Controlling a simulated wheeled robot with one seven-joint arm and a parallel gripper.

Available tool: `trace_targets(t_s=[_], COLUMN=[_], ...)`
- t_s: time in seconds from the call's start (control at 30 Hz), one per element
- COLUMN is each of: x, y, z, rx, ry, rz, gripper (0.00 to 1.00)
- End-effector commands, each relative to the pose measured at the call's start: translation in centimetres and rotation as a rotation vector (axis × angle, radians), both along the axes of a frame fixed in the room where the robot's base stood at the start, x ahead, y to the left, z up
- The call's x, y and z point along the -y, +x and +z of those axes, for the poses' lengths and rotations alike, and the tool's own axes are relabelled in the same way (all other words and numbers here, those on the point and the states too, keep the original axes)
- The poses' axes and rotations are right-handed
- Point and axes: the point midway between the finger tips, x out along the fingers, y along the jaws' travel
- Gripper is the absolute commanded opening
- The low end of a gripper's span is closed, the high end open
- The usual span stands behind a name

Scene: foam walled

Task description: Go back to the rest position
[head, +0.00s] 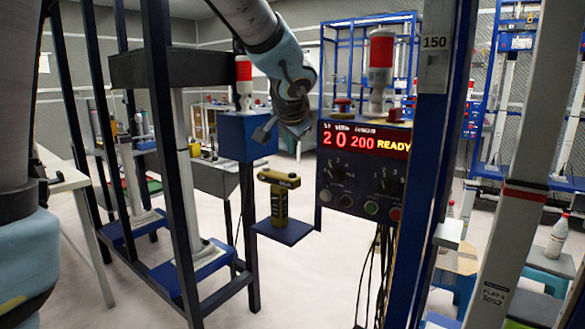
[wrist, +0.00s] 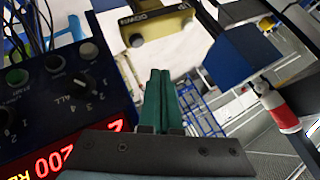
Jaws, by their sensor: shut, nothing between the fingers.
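My gripper (wrist: 160,100) shows in the wrist view as two green fingers pressed together, with nothing between them. In the head view my arm reaches in from the top, and its end hangs in front of the blue box, left of the control panel. The fingers are hard to make out there. A yellow and black handle-like device (head: 279,197) stands upright on a small blue shelf (head: 287,232), below and apart from my gripper. The same device (wrist: 158,24) appears at the top of the wrist view, beyond the fingertips, with the word DOWN on it.
The control panel (head: 343,198) with knobs, buttons and a red display reading READY stands close on the right. The blue box (head: 234,135) and dark frame posts stand close on the left. A slanted post (head: 522,190) crosses the right side. Pale floor shows between them.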

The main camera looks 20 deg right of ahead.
Motion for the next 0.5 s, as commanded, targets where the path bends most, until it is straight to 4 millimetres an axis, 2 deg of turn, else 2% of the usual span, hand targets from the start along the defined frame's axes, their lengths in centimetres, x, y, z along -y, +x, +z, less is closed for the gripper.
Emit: trace_targets(t_s=[0.03,0.2,0.5], x=[0.0,0.0,0.0], y=[0.0,0.0,0.0], z=[0.9,2.1,2.0], rx=[0.0,0.0,0.0], ry=[-0.001,-0.002,-0.001], rz=[-0.001,0.001,0.0], gripper=[0.0,0.0,0.0])
